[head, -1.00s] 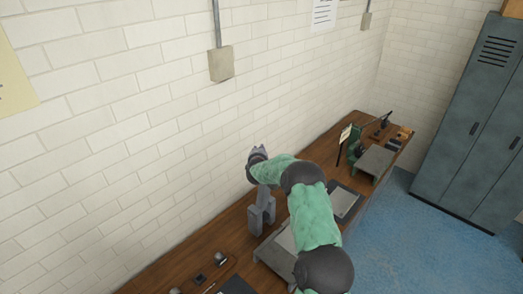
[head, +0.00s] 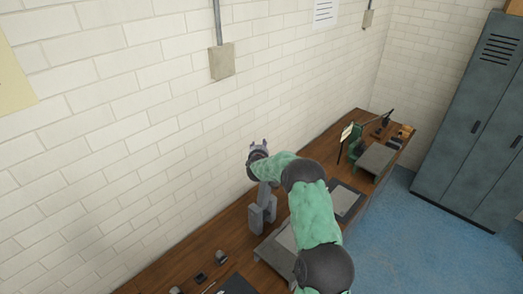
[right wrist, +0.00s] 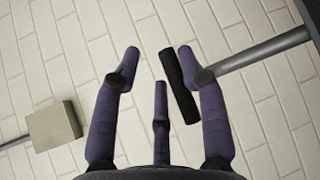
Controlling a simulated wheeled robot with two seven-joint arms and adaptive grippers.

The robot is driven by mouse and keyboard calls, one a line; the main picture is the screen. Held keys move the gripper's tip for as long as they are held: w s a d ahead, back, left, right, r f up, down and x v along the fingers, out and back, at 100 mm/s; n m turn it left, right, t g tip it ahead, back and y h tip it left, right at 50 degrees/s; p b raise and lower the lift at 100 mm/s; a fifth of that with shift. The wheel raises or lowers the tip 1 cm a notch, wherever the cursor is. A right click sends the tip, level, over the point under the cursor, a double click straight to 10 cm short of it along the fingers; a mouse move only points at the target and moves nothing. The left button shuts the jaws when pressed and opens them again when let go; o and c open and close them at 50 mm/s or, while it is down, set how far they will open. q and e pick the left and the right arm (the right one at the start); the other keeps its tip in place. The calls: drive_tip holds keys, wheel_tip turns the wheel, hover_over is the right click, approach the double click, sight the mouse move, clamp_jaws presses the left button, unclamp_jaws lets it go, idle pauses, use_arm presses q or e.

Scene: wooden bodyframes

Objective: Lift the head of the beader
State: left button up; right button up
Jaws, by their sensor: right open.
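The beader appears to be the grey machine (head: 256,217) on the wooden bench, partly hidden behind my right arm in the head view. A grey bar (right wrist: 258,50) runs from the upper right to near the right finger. I cannot tell whether any finger touches the handle. My left gripper is not in view.
The brown bench (head: 135,284) runs along the wall, with small tools and grey plates on it. A green machine (head: 356,140) stands at its far end. A beige box (head: 221,61) is on the wall. Grey lockers (head: 470,125) stand right, beyond blue floor.

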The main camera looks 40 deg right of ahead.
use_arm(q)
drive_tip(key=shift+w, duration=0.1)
use_arm(e)
drive_tip(key=shift+w+a+f+y, duration=0.25)
drive_tip(key=shift+a+f+y, duration=0.05)
drive_tip(key=shift+a+f, duration=0.75)
drive_tip(key=shift+s+a, duration=0.1)
drive_tip(key=shift+s, duration=0.05)
drive_tip(key=shift+s+a, duration=0.2)
drive_tip(key=shift+s, duration=0.05)
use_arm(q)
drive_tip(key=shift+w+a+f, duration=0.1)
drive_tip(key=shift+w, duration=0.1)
use_arm(e)
drive_tip(key=d+r+v, duration=0.1)
drive_tip(key=r+v, duration=0.1)
drive_tip(key=v, duration=0.8)
drive_tip(key=shift+s, duration=0.45)
drive_tip(key=shift+r, duration=0.15)
